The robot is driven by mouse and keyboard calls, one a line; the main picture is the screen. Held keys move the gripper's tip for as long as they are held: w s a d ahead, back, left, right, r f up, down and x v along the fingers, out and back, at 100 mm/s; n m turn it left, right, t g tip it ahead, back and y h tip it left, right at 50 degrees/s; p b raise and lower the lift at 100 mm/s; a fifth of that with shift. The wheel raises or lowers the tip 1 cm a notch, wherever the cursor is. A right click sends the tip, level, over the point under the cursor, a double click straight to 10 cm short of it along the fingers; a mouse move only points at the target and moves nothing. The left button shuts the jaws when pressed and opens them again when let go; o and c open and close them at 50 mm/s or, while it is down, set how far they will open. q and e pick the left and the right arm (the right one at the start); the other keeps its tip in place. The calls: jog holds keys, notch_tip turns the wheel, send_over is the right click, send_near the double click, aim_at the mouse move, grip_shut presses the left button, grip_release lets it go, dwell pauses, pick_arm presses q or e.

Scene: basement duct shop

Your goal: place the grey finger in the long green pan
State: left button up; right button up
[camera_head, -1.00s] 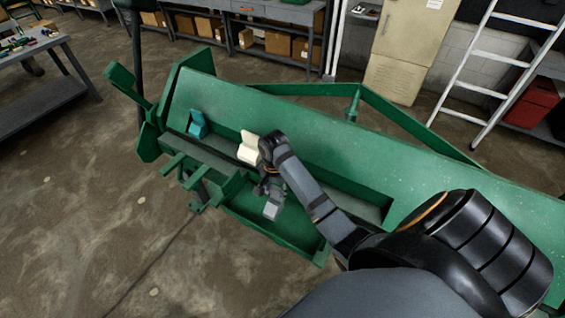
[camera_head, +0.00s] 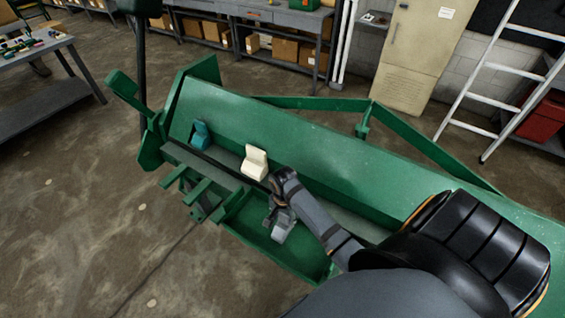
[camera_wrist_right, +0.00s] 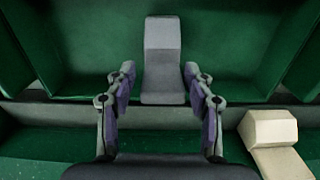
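The grey finger (camera_head: 284,225) is a small block in the long green pan (camera_head: 305,257), near the front of the green machine. In the right wrist view the grey finger (camera_wrist_right: 163,55) lies straight ahead, with green pan walls around it. My right gripper (camera_head: 274,213) is just behind the grey finger in the head view. In the wrist view its two fingers (camera_wrist_right: 160,82) are spread wide, with a gap on each side of the grey finger and no visible contact. My left gripper is not in view.
A cream finger (camera_head: 254,163) and a teal finger (camera_head: 200,134) stand on the machine's ledge, left of my right arm. The cream finger also shows in the wrist view (camera_wrist_right: 270,135). A workbench (camera_head: 40,75) stands at left; a white ladder (camera_head: 500,68) is at right.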

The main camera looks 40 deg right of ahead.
aim_at(283, 225)
jog(key=shift+o, duration=0.5)
jog(key=shift+s+r, duration=0.1)
jog(key=shift+w+d, duration=0.1)
jog(key=shift+w, duration=0.15)
jog(key=shift+r, duration=0.1)
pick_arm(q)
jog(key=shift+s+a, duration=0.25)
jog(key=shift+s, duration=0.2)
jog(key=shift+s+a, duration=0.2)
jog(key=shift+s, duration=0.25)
pick_arm(e)
notch_tip(283, 225, up, 12)
jog(key=shift+s, duration=0.15)
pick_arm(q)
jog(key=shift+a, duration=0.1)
pick_arm(e)
jog(key=shift+f, duration=0.2)
